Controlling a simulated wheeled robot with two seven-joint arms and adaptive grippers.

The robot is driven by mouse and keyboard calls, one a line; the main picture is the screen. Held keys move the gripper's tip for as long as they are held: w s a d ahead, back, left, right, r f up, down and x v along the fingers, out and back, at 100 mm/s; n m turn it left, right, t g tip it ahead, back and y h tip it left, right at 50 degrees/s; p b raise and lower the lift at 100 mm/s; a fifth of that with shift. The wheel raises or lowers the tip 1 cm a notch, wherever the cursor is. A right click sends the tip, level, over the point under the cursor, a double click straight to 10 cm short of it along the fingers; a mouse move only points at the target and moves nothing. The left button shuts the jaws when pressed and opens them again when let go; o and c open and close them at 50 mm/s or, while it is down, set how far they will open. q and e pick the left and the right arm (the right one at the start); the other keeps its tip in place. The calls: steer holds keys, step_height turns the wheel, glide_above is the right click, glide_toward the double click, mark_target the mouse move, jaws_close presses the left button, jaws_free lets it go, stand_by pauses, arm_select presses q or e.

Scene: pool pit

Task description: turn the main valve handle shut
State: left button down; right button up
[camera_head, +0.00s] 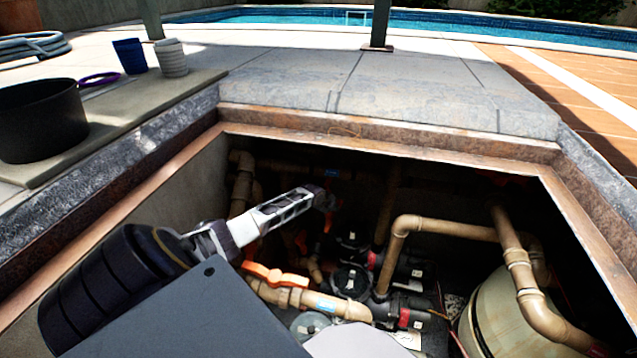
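An orange valve handle (275,276) sits on a tan pipe in the pit, in the lower middle of the head view. It lies roughly along the pipe. A smaller, darker orange-red handle (328,220) shows deeper in the shade; I cannot tell which one is the main valve. My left arm reaches in from the left over the pit. My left gripper (325,199) is dark and small at its end, above and right of the nearer orange handle and apart from it. Its fingers are too dark to read. My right gripper is not in view.
Tan pipes (450,228), black pump parts (350,280) and a rounded beige tank (500,315) crowd the pit. A rusty-edged frame (400,150) rims it. A black pot (40,118), blue cup (130,55) and white cup (171,57) stand on the left ledge.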

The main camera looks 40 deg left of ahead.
arm_select(q)
steer(key=shift+s+d+p, duration=0.1)
steer(key=shift+s+p, duration=0.3)
steer(key=shift+s, duration=0.15)
steer(key=shift+s+f, duration=0.35)
steer(key=shift+s, duration=0.15)
steer(key=shift+s+d+f+t+p, duration=0.1)
steer(key=shift+s+f+t+p, duration=0.2)
steer(key=shift+t, duration=0.4)
steer(key=s+r+p, duration=0.3)
steer(key=s+p, duration=0.4)
steer(key=p, duration=0.2)
steer(key=shift+s+d+r, duration=0.3)
steer(key=shift+d, duration=0.15)
